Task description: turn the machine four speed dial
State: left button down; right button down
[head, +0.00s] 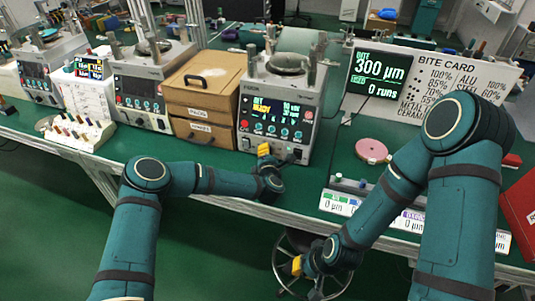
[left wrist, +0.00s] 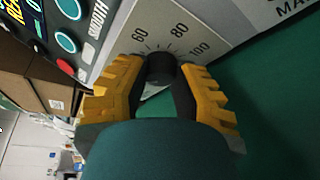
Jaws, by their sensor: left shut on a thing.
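A grey lapping machine (head: 310,101) with a lit display and a row of coloured buttons stands on the green bench; its number is not readable. My left gripper (head: 264,150) is at the lower front of this machine. In the left wrist view its yellow-padded fingers (left wrist: 161,78) are shut on a dark round dial knob (left wrist: 161,67), one on each side. A pale scale plate (left wrist: 207,30) marked 60, 80 and 100 surrounds the knob. The knob is hidden in the head view. My right gripper (head: 297,265) hangs low in front of the bench, away from the dial; its opening is unclear.
Brown drawers (head: 205,97) stand left of the machine, with another machine (head: 142,89) beyond. A pink disc (head: 372,150) lies on the bench to the right. A stool (head: 290,290) stands below the bench.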

pick_arm(q)
jog(key=c, duration=0.7)
grip_release()
jog(key=shift+w+a, duration=0.1)
jog(key=shift+a, duration=0.05)
jog(key=shift+s, duration=0.5)
jog(key=v, duration=1.1)
jog(key=shift+r, duration=0.1)
